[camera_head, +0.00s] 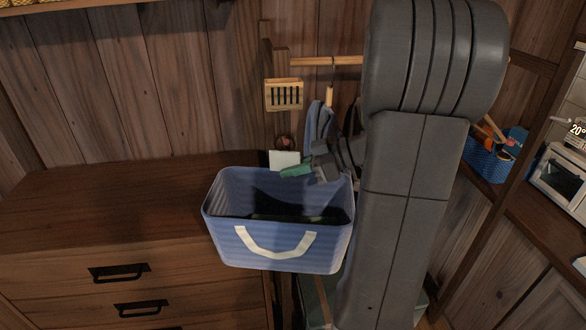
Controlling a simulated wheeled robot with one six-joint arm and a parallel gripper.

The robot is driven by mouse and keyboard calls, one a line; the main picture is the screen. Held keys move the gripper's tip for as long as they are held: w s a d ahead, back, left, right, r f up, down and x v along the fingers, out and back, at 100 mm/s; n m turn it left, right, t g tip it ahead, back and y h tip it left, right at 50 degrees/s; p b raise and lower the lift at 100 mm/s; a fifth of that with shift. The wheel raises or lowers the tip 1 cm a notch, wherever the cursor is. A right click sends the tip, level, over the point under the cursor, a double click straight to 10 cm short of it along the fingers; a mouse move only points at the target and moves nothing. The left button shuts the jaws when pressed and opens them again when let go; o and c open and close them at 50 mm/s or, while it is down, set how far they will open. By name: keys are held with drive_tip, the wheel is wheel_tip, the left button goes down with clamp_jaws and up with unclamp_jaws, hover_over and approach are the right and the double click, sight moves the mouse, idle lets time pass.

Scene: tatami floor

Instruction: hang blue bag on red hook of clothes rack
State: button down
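The blue bag (226,236) is a ribbed, open-topped tote with a white handle on its front. It is off the floor, in front of the dresser's right corner, and slightly tilted. My gripper (308,172) is at its back rim and appears shut on it there; the exact contact is hard to see. The clothes rack (311,61) has a light wooden bar behind, partly covered by my arm. A small reddish piece (285,142) shows above the bag's back rim; I cannot tell if it is the red hook.
A brown dresser (110,205) with black handles stands at left. A slatted wooden piece (284,95) and blue cloth (317,125) are by the rack. A blue basket (485,162) and a white oven (565,180) are at right. My arm hides much of the right centre.

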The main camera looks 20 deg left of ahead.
drive_tip(key=c, duration=1.5)
unclamp_jaws()
drive_tip(key=shift+s+r, duration=0.1)
drive_tip(key=shift+d, duration=0.15)
drive_tip(key=b+v, duration=0.2)
drive_tip(key=v, duration=1.1)
drive_tip(key=shift+d, duration=0.3)
drive_tip(key=p+x, duration=0.1)
drive_tip(key=x, duration=0.9)
